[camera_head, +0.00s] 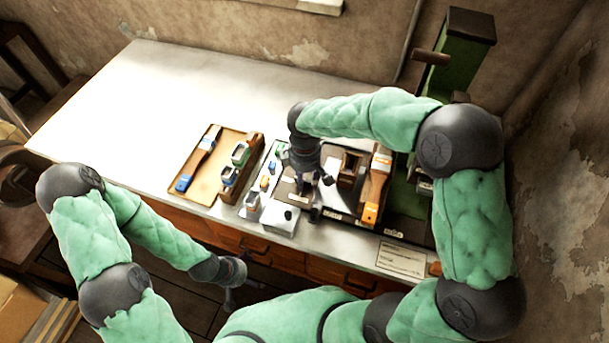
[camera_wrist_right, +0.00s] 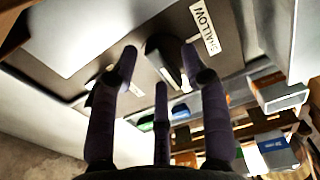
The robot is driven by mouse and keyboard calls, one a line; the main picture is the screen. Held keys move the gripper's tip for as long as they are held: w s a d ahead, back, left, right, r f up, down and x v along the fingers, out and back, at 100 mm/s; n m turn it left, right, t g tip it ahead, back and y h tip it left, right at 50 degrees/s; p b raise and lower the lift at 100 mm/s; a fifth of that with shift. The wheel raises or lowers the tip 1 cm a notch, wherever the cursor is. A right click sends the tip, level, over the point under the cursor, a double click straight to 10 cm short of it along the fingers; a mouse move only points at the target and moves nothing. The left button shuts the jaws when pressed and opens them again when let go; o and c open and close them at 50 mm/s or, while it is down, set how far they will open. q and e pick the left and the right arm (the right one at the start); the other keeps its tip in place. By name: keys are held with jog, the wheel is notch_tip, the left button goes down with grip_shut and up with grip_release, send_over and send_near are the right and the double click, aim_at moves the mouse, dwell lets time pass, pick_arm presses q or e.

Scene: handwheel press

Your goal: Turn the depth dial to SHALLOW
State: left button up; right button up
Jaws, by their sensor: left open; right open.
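The depth dial (camera_wrist_right: 164,48) is a dark knob with a pale mark, on a dark panel in the right wrist view. A white label (camera_wrist_right: 206,27) beside it reads SHALLOW. My right gripper (camera_wrist_right: 160,68) is open, with its dark fingers spread around the dial's place in that view; I cannot tell whether they touch it. In the head view my right gripper (camera_head: 308,187) points down over the panel and hides the dial. My left gripper (camera_head: 232,282) is open and empty, low in front of the bench, away from the panel.
A wooden tray (camera_head: 196,190) with a blue-ended tool and several clamp-like parts lies left of the panel. A pale box with a black knob (camera_head: 282,215) is at the bench front. The green press (camera_head: 461,60) stands right. The bench's left part (camera_head: 130,120) is clear.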

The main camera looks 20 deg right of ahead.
grip_shut()
jog(key=shift+r, duration=0.1)
jog(key=shift+r+n+p, duration=0.1)
jog(key=shift+n+p, duration=0.7)
jog(key=shift+p, duration=0.25)
jog(key=n+p, duration=1.2)
jog(key=shift+a+n, duration=0.3)
jog(key=shift+n+p, duration=1.7)
jog(key=shift+n, duration=0.2)
